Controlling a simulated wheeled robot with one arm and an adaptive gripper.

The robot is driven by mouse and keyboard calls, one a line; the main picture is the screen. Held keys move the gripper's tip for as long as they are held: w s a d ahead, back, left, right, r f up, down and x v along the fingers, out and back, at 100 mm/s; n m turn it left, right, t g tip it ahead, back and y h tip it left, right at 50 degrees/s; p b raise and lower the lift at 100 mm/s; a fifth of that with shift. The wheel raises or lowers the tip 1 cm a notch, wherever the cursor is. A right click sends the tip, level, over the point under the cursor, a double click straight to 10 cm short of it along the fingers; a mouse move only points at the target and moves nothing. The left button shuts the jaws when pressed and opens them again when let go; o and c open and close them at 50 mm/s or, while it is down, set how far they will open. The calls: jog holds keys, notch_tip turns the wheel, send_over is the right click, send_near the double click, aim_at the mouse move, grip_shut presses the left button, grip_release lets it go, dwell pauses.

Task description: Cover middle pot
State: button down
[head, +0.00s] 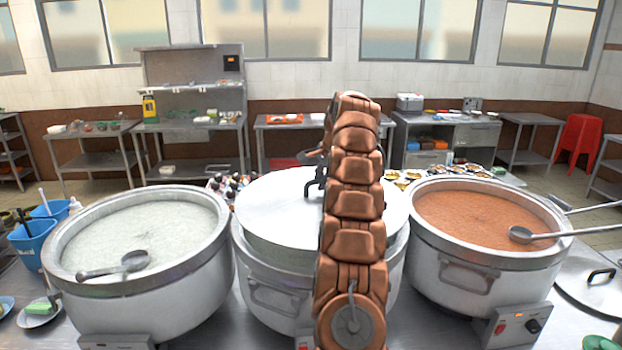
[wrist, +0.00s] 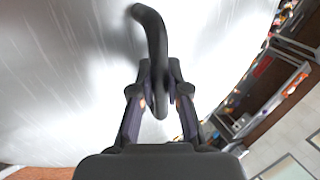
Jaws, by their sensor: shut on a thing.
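The middle pot (head: 275,297) is a large metal stockpot between two others. A round metal lid (head: 270,205) lies over its mouth, looking slightly raised or tilted at the near side; I cannot tell if it is fully seated. The lid fills much of the wrist view (wrist: 60,70). Its dark curved handle (wrist: 152,40) runs between my fingers. My gripper (wrist: 158,100) is shut on the handle. In the head view my copper-coloured arm hides the right part of the lid and most of the grip.
The left pot (head: 150,290) holds pale congee and a ladle (head: 115,265). The right pot (head: 470,275) holds orange congee and a ladle (head: 540,235). Another lid (head: 590,285) lies at the right. Small bowls (head: 405,177) and bottles (head: 228,185) stand behind the middle pot.

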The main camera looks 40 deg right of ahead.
aim_at(319, 192)
jog(key=shift+w+a+f, duration=0.1)
jog(key=shift+f, duration=0.55)
jog(key=shift+f+b, duration=0.75)
jog(key=shift+f, duration=0.45)
jog(key=shift+a+r, duration=0.15)
jog(key=shift+f, duration=0.95)
dwell(1.0)
jog(key=c, duration=1.1)
grip_release()
jog(key=shift+b, duration=0.3)
jog(key=shift+v, duration=3.7)
